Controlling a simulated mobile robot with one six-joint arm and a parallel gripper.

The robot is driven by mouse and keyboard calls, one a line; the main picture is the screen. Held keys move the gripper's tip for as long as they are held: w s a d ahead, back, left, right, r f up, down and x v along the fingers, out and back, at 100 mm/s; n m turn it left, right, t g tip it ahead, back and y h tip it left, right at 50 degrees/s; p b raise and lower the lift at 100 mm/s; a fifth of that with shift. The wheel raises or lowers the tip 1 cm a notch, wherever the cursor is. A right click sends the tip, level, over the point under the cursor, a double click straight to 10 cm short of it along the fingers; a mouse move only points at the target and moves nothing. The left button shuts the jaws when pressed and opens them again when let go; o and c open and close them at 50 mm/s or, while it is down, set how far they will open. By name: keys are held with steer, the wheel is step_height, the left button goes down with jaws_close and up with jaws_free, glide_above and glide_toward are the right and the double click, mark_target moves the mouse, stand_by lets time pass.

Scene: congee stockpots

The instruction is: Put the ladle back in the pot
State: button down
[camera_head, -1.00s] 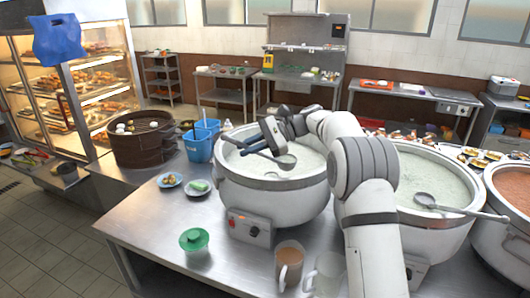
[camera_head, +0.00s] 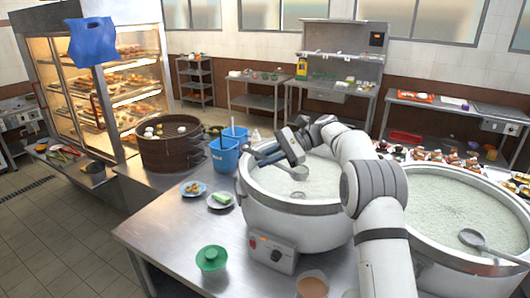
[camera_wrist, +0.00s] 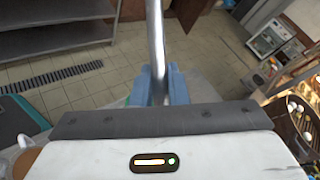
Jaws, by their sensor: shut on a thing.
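My gripper (camera_head: 268,153) is shut on the metal handle of a ladle (camera_head: 299,173). In the head view the ladle is tilted over the left white pot (camera_head: 300,222), which is full of pale congee. Its bowl is lower right of my gripper, over the congee; whether it touches the surface I cannot tell. In the wrist view the handle (camera_wrist: 155,40) runs up between the blue-grey fingers (camera_wrist: 158,85); the bowl is out of sight there. A second ladle (camera_head: 474,239) rests in the right pot (camera_head: 425,258), its handle over the rim.
Blue containers (camera_head: 225,155) and a dark round steamer (camera_head: 172,150) stand left of the left pot. The counter's front left is clear.

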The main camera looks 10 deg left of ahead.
step_height(320, 180, down, 7)
steer(key=b, duration=0.1)
steer(key=shift+f+b, duration=0.15)
steer(key=shift+b, duration=0.2)
steer(key=shift+d, duration=0.1)
stand_by(0.4)
steer(key=shift+s+d, duration=0.1)
steer(key=shift+d, duration=0.1)
stand_by(0.9)
steer(key=c, duration=1.3)
jaws_free()
steer(key=shift+f, duration=0.1)
steer(key=shift+c, duration=0.2)
steer(key=b+v, duration=0.1)
steer(key=v, duration=0.6)
steer(key=shift+d, duration=0.4)
steer(key=shift+r, duration=0.2)
